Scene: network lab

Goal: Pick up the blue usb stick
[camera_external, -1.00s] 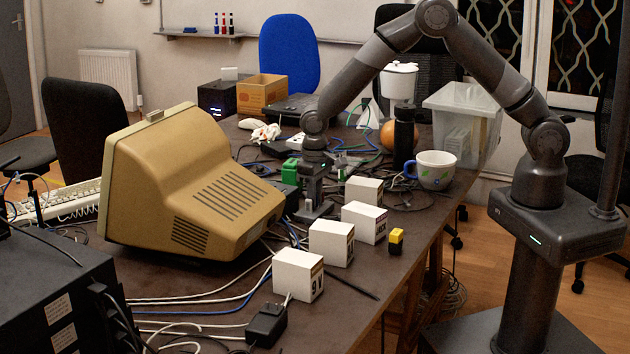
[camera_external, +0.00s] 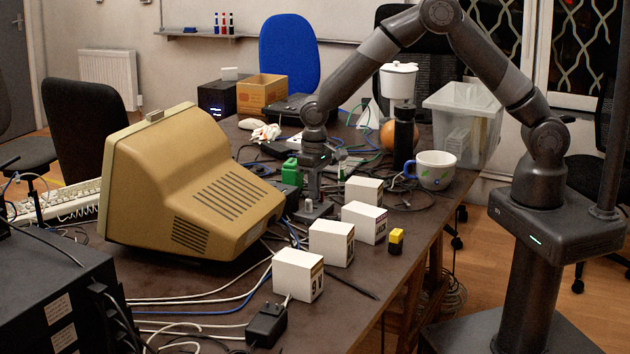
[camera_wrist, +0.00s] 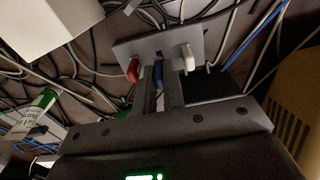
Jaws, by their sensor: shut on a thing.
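My gripper (camera_wrist: 160,85) is shut on the blue usb stick (camera_wrist: 158,72), which sits between its two fingers in the wrist view. The grey holder (camera_wrist: 135,47) lies just beyond the fingertips. A red stick (camera_wrist: 132,70) is left of the blue one and a white stick (camera_wrist: 187,58) is right of it. A small dark slot shows in the holder near the blue stick. In the external view, my gripper (camera_external: 315,188) is just above the holder (camera_external: 314,212); the blue stick cannot be made out there.
White boxes (camera_external: 331,243) stand in a row in front and to the right. A tan monitor (camera_external: 190,190) is close on the left. Cables (camera_wrist: 85,65) lie around the holder. A mug (camera_external: 434,170) and a yellow-black item (camera_external: 396,241) are to the right.

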